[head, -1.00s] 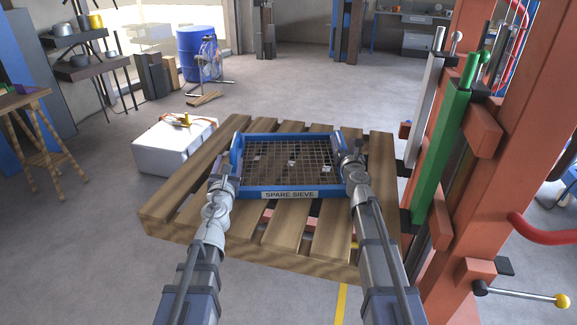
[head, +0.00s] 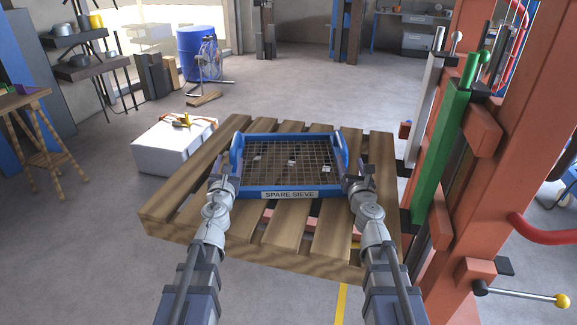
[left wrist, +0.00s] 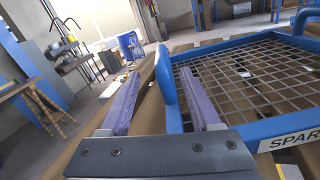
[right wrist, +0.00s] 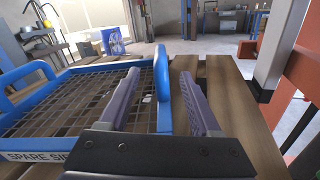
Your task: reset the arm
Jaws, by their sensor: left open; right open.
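The blue-framed spare sieve (head: 290,194) lies flat on the wooden pallet (head: 190,192), with several pale scraps on its mesh. Its left handle (left wrist: 164,76) shows between the finger lines of my left gripper (left wrist: 160,92) in the left wrist view. Its right handle (right wrist: 162,82) shows between the finger lines of my right gripper (right wrist: 160,92) in the right wrist view. Both grippers are open and hold nothing. In the head view, my left gripper (head: 224,163) is at the sieve's left side and my right gripper (head: 357,170) at its right side. I cannot tell whether fingers touch the handles.
A red frame (head: 530,130) with a green lever (head: 445,150) and a grey lever (head: 424,110) stands close on the right. A white box (head: 170,148) is left of the pallet. A blue drum (head: 193,52) and fan stand behind.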

